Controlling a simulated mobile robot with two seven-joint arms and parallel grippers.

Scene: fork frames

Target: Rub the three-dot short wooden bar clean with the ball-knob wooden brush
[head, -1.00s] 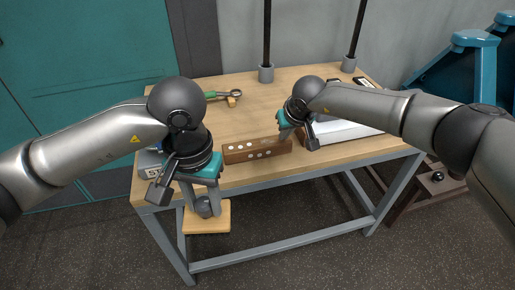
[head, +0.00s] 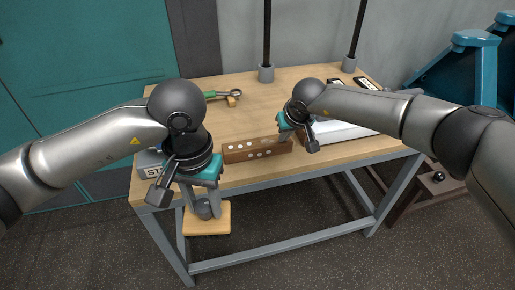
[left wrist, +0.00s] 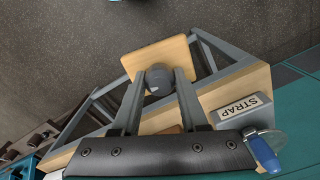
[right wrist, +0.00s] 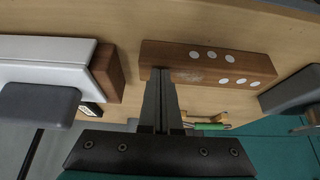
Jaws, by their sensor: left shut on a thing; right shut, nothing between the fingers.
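The short wooden bar (head: 256,151) is dark brown, with three white dots on each of two visible faces. It lies near the table's front edge. In the right wrist view, the bar (right wrist: 208,62) has a faint pale smudge near its fingertip end. My left gripper (head: 204,205) is shut on the grey ball knob of the wooden brush (head: 206,225), held low beyond the front edge. The brush's pale block (left wrist: 158,55) shows in the left wrist view; its underside is hidden. My right gripper (right wrist: 160,75) is shut and empty at the bar's end; I cannot tell whether it touches.
A white-topped block (right wrist: 45,62) with a brown end lies beside the bar. A box labelled STRAP (left wrist: 240,108) stands at the table's left corner. Two dark posts rise behind. The table's middle is clear.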

